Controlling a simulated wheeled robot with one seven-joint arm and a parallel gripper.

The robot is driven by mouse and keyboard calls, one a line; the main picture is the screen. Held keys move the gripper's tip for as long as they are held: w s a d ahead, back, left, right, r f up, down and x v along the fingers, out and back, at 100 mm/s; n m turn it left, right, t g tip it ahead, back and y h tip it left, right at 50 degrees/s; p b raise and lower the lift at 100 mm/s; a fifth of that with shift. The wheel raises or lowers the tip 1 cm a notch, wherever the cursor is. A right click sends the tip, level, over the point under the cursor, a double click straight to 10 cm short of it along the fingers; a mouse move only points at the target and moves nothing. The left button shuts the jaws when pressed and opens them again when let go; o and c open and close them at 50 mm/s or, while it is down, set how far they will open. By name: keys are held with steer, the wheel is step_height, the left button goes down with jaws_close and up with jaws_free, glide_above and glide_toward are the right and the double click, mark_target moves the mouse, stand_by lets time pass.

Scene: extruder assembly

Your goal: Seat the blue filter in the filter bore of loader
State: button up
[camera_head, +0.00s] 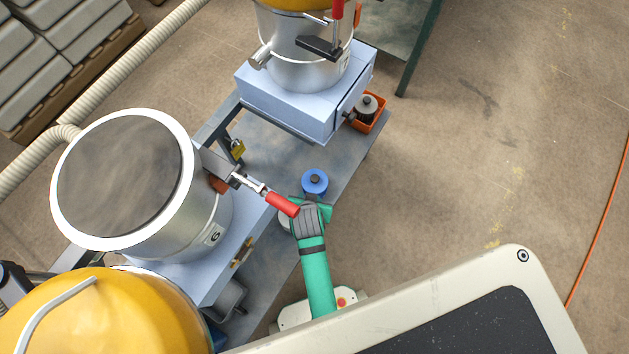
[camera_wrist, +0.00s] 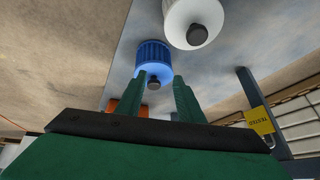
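The blue filter (camera_head: 314,182) stands on the grey-blue bench top just past my gripper (camera_head: 311,202). It has a dark knob on top. In the wrist view the blue filter (camera_wrist: 154,54) is ribbed, and its knob lies near the tips of my green fingers (camera_wrist: 166,80). The fingers are apart; I see no grip on the filter. A silver loader drum (camera_head: 196,215) marked 6 stands on a pale blue box to the left. Its top is a wide grey round face inside a white rim; I cannot make out the filter bore.
A red-handled clamp (camera_head: 282,204) reaches from the drum close to my gripper. A white filter (camera_wrist: 192,20) stands near the blue one. A second silver loader (camera_head: 305,55) stands behind. An orange tray (camera_head: 379,116) holds a dark-topped part. A yellow dome (camera_head: 120,315) fills the lower left.

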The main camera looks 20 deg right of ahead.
mark_target(315, 178)
steer(key=w+d+r+m+g, duration=0.3)
steer(key=w+r+m+g, duration=0.15)
steer(key=w, duration=0.25)
steer(key=shift+n+y, duration=0.25)
steer(key=shift+y, duration=0.25)
steer(key=f, duration=0.5)
steer(key=shift+w+d, duration=0.3)
steer(key=shift+d, duration=0.1)
steer(key=f, duration=0.3)
steer(key=w+d+f, duration=0.1)
steer(key=f, duration=0.1)
steer(key=shift+a+f, duration=0.1)
steer(key=shift+f, duration=0.2)
jaws_close()
